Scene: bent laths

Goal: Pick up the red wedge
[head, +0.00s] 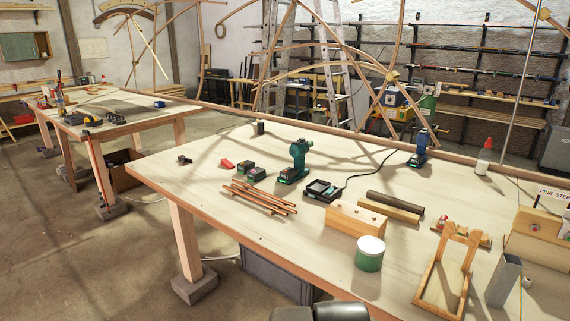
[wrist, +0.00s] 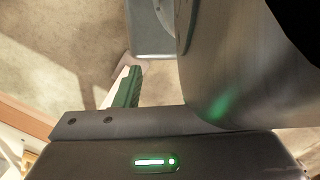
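The red wedge (head: 227,163) is small and lies on the near workbench (head: 190,177), toward its left end in the head view. It sits just left of two dark green-and-black battery packs (head: 247,168), apart from them. The wedge does not show in the wrist view. My gripper (wrist: 130,86) shows in the wrist view as a dark body with a green-and-white finger part, over the concrete floor and apart from the bench top. Only part of the fingers shows, so I cannot tell whether it is open or shut. I see nothing held.
Near the wedge are a small dark clamp (head: 184,160), a green drill (head: 295,160) and a bundle of thin sticks (head: 262,197). A charger (head: 323,190), a peg block (head: 356,218) and a green jar (head: 370,253) stand further right. Bench left of the wedge is mostly bare.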

